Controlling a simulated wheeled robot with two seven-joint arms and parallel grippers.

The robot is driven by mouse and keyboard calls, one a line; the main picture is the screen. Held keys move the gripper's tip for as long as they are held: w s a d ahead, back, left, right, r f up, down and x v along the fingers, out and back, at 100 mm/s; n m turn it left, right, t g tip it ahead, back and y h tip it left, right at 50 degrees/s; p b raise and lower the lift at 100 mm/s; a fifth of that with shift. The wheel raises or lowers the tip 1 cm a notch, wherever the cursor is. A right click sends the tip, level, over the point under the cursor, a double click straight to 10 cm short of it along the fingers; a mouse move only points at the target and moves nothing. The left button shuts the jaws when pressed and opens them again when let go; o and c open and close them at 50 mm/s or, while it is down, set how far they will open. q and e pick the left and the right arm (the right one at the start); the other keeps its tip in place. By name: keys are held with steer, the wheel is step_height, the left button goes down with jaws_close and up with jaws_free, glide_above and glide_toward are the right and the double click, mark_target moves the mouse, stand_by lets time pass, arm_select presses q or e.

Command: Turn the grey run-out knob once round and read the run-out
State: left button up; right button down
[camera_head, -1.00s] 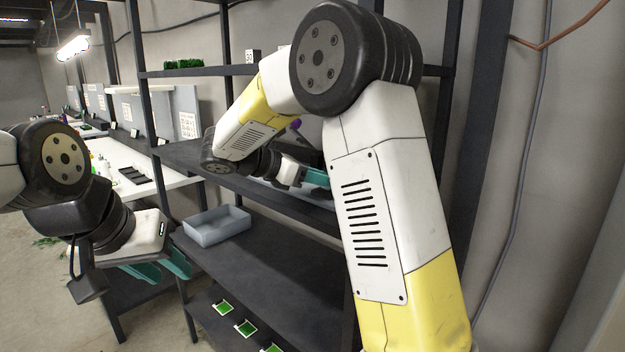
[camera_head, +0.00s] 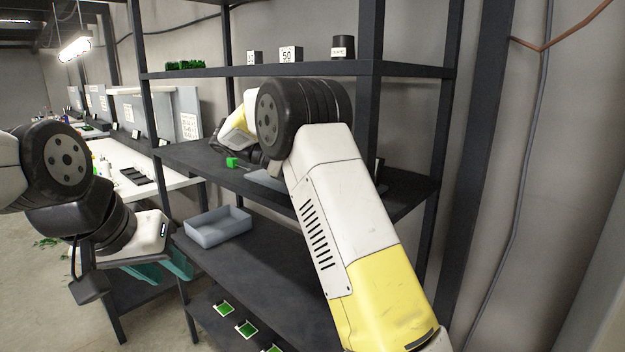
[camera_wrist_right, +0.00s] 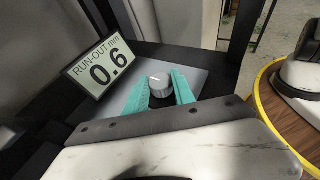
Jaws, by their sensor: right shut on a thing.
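The grey run-out knob (camera_wrist_right: 159,84) has a white pointer line and sits on a grey plate (camera_wrist_right: 200,76) in the right wrist view. My right gripper (camera_wrist_right: 162,89) is shut on the knob, one teal finger on each side. The tilted run-out display (camera_wrist_right: 102,66) beside it reads 0.6 mm. In the head view my right arm hides the knob, the display and the right gripper; part of the grey plate (camera_head: 262,180) shows on the middle shelf. My left gripper (camera_head: 163,268) is open and empty, away from the knob at the lower left.
Marked blocks (camera_head: 291,54) and a dark pot (camera_head: 343,47) stand on the upper shelf. An empty grey bin (camera_head: 218,228) sits on the lower shelf. Dark shelf posts (camera_head: 369,100) stand close to my right arm.

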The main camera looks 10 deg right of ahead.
stand_by(0.3)
steer(key=c, duration=1)
jaws_free()
steer(key=shift+c, duration=0.2)
steer(key=shift+v, duration=3.9)
steer(key=shift+a, duration=0.1)
